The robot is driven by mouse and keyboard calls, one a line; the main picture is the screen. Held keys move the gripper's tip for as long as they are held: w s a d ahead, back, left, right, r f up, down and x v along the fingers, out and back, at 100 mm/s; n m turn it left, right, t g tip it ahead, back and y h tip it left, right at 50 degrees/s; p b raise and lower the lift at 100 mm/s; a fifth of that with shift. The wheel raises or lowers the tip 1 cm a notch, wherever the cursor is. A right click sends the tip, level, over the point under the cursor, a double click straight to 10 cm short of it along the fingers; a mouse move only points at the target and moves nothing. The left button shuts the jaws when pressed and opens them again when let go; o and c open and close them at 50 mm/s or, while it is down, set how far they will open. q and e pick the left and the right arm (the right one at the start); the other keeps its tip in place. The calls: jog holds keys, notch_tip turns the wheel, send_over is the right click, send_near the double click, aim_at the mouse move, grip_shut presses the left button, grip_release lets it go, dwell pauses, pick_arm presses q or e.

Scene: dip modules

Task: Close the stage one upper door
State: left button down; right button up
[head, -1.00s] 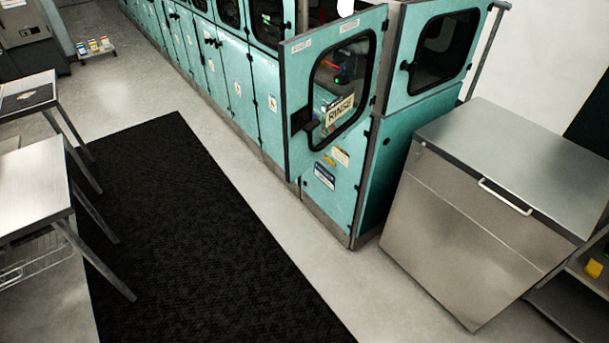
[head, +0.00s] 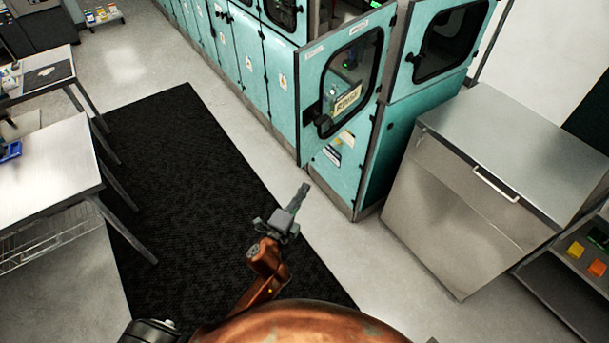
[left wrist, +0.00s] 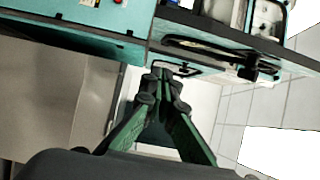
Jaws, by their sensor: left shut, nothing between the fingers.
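The teal upper door (head: 343,84) with a dark-framed window stands swung open, out from the row of teal cabinets, in the head view. A "RINSE" sign shows through its window, and a dark handle (head: 322,120) sits near its free left edge. My left gripper (head: 302,190) is shut and empty, below and in front of the door, apart from it. In the left wrist view the shut fingers (left wrist: 165,75) point toward a teal panel edge; a windowed door (left wrist: 245,62) with a dark handle lies above right. My right gripper is not in view.
A steel cabinet (head: 475,185) with a bar handle stands right of the teal row. Steel tables (head: 45,180) stand at the left. A black floor mat (head: 190,190) and bare floor lie between. A shelf (head: 575,265) with small coloured items is at the lower right.

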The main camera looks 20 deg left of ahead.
pick_arm(q)
jog(key=w+a+p, duration=0.2)
jog(key=w, duration=0.9)
jog(key=shift+a+f, duration=0.15)
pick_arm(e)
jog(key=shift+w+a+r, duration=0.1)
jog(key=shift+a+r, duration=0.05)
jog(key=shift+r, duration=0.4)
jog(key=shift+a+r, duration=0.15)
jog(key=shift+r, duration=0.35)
pick_arm(q)
jog(key=shift+s, duration=0.1)
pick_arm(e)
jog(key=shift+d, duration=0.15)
pick_arm(q)
jog(key=shift+a, duration=0.1)
